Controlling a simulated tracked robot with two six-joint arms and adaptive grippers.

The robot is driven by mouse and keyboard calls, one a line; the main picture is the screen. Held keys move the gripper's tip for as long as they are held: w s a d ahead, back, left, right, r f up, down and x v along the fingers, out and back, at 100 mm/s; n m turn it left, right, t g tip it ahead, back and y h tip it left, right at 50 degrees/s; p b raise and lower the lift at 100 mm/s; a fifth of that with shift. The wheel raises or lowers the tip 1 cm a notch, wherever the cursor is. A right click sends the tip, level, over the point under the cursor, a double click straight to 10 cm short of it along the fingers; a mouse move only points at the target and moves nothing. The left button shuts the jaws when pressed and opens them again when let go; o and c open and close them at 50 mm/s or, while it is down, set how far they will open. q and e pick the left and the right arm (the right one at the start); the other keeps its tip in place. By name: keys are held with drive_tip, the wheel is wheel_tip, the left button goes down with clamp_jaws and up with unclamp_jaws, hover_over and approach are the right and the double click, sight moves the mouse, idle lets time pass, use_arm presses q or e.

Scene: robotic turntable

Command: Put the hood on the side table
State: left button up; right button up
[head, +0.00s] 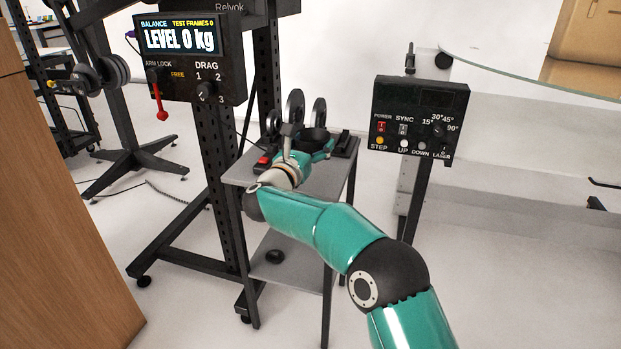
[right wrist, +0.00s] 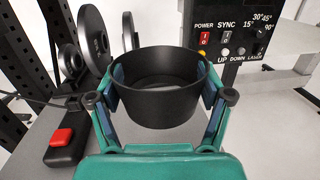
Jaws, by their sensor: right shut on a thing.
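The hood (right wrist: 158,102) is a black, open-topped round ring or cup in the right wrist view. My right gripper (right wrist: 160,92) has its teal fingers with blue pads pressed on both sides of it. The hood sits upright at or just above the grey top of the side table (right wrist: 45,145); I cannot tell whether it touches. In the head view the hood (head: 313,135) shows small and dark at the end of my right arm, over the side table (head: 238,172). My left gripper is not in view.
Black discs (head: 295,106) stand upright at the table's back. A red-button box (head: 263,161) lies on its left side. A control panel (head: 420,115) on a post stands to the right, and a balance display (head: 190,60) on a black frame to the left.

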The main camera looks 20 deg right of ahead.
sight(311, 181)
wheel_tip(311, 181, down, 8)
drive_tip(key=shift+r+b, duration=0.15)
drive_tip(key=shift+b, duration=0.6)
drive_tip(key=o, duration=1.1)
drive_tip(key=shift+c, duration=0.2)
drive_tip(key=shift+s+a, duration=0.1)
drive_tip(key=shift+s, duration=0.05)
